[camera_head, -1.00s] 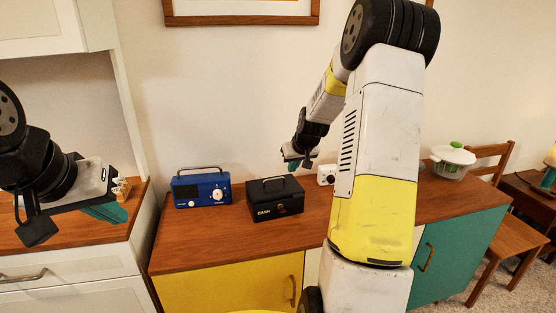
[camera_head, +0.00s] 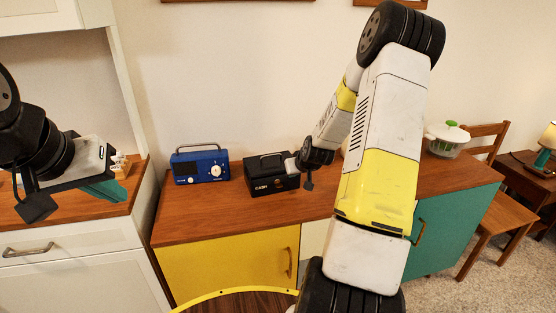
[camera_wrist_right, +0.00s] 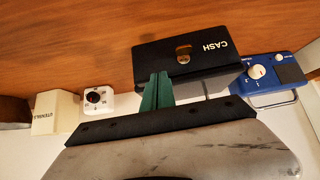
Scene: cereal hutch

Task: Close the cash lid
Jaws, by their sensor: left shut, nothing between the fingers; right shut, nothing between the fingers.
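The black cash box (camera_head: 268,178) stands on the wooden top of the sideboard, with CASH on its front and a handle on its lid. Its lid looks down on the box; a small gap cannot be ruled out. In the right wrist view, which is upside down, the box (camera_wrist_right: 190,48) shows its front and latch. My right gripper (camera_wrist_right: 157,90) is shut and empty, its teal fingers at the box's upper edge; contact cannot be told. In the head view its fingers are hidden near the box's right end. My left gripper (camera_head: 106,190) is shut and empty, far left of the box.
A blue radio (camera_head: 200,167) stands just left of the box. A white timer (camera_wrist_right: 97,99) and a utensils holder (camera_wrist_right: 55,112) stand on its other side. A salad spinner (camera_head: 447,139) is at the right end. A round yellow-rimmed surface (camera_head: 232,292) is in front.

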